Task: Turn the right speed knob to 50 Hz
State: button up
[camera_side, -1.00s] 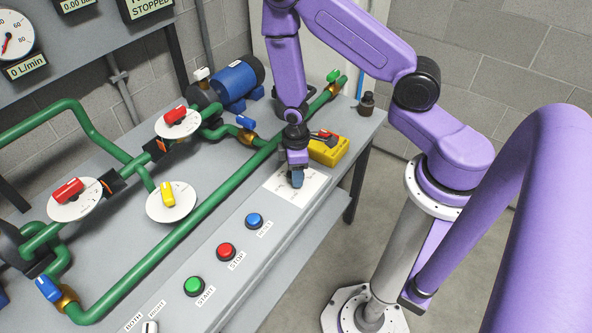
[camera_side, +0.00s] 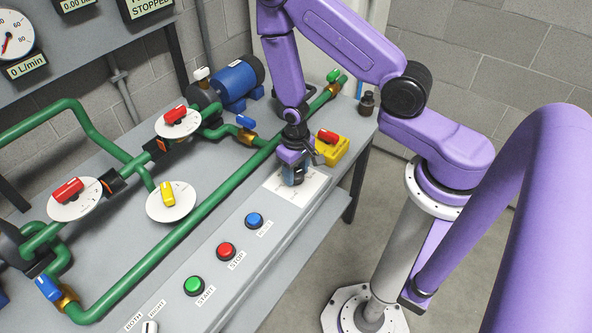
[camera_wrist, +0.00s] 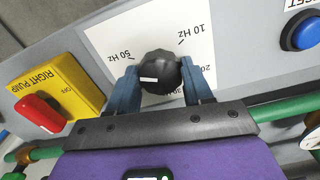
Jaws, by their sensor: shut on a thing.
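The right speed knob (camera_wrist: 163,66) is black and round with a white pointer line, on a white dial plate (camera_wrist: 105,38). In the wrist view the pointer line faces left, below the "50 Hz" mark at upper left and away from "10 Hz" at upper right. My gripper (camera_wrist: 161,80) is shut on the knob, one blue finger on each side. The fingers hide parts of the lower dial scale. In the side view my gripper (camera_side: 293,176) points down on the dial plate (camera_side: 312,187), and the knob is hidden by the fingers.
A yellow right pump switch box (camera_side: 333,151) with a red handle stands close beside my gripper. Blue (camera_side: 254,220), red (camera_side: 225,251) and green (camera_side: 194,285) buttons line the panel. A green pipe (camera_side: 190,222) runs behind the panel.

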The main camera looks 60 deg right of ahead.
aim_at(296, 173)
jog(key=shift+m, duration=0.6)
jog(key=o, duration=1)
jog(key=shift+o, duration=0.2)
notch_tip(296, 173, up, 18)
jog(key=shift+f, duration=0.25)
jog(key=shift+a, duration=0.1)
dwell(0.5)
